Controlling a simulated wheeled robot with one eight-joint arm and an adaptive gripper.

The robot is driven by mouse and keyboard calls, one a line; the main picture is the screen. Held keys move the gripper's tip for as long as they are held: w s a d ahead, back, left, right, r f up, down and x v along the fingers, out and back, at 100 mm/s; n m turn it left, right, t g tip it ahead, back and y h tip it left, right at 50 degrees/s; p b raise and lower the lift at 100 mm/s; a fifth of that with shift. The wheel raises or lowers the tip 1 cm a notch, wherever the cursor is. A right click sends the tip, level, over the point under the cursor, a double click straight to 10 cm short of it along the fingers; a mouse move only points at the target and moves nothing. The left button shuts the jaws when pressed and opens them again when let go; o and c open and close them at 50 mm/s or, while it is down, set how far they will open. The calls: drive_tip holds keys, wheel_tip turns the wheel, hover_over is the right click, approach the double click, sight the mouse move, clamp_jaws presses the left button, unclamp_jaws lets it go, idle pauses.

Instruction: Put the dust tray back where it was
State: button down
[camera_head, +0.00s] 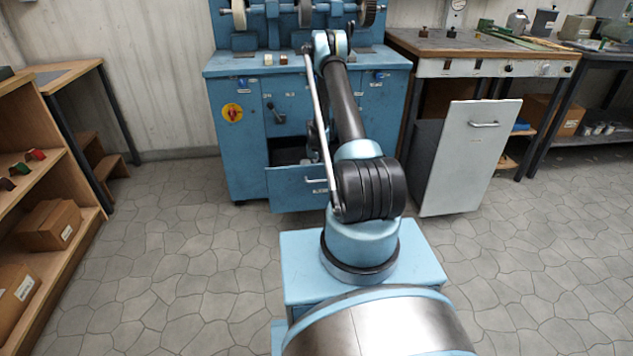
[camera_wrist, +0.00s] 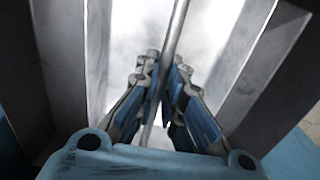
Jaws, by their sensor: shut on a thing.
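A blue drawer-like tray (camera_head: 296,188), which looks like the dust tray, stands pulled out low at the front of the blue grinding cabinet (camera_head: 232,150). A small label is on its front, and its inside is dark. My arm reaches toward the cabinet and covers the tray's right part. In the wrist view my gripper (camera_wrist: 160,88) is shut on a thin metal bar (camera_wrist: 176,32), with a finger on each side. The bar looks like a handle, but I cannot tell for certain what it belongs to. My fingertips are hidden behind my arm in the head view.
A tall white pull-out front (camera_head: 468,160) sticks out at the right, under the workbench (camera_head: 470,42). A wooden shelf (camera_head: 70,200) with boxes stands at the left. Grinding wheels (camera_head: 305,12) sit on top of the cabinet. The stone floor is clear left of my base.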

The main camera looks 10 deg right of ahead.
drive_tip(key=shift+f, duration=2.65)
drive_tip(key=c, duration=1.7)
unclamp_jaws()
drive_tip(key=shift+f, duration=0.1)
